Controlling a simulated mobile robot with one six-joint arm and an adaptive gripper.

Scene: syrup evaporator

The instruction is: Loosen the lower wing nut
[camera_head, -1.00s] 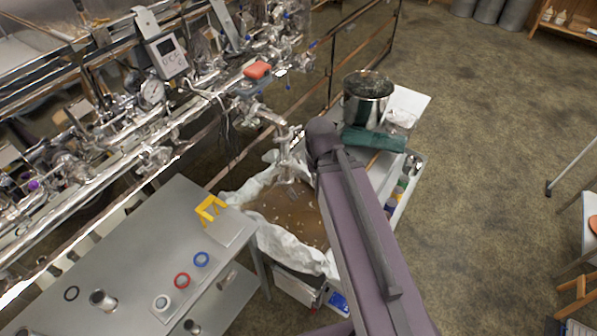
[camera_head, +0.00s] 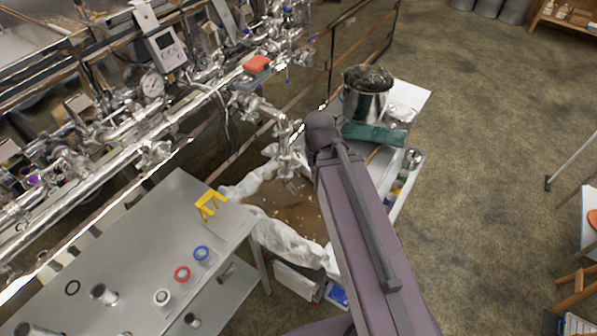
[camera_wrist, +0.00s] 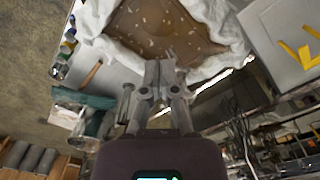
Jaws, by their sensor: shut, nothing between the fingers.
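My gripper (camera_wrist: 160,78) shows in the wrist view as two grey fingers brought together, with nothing seen between them. Beyond its tips lies a brown, speckled surface edged with crumpled white cloth. A metal pipe fitting (camera_head: 284,140) hangs down from the shiny pipework in the head view, just left of my purple arm. My arm's end is beside this fitting, and I cannot tell whether they touch. A metal, pipe-like part (camera_wrist: 125,102) stands left of my fingers in the wrist view. I cannot make out the lower wing nut; it is too small or hidden.
A grey table (camera_head: 130,230) at lower left holds a yellow bracket (camera_head: 209,205), a blue ring (camera_head: 201,254) and a red ring (camera_head: 182,274). A steel pot (camera_head: 366,103) and green cloth (camera_head: 374,135) are right of the arm. Floor at right is mostly open.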

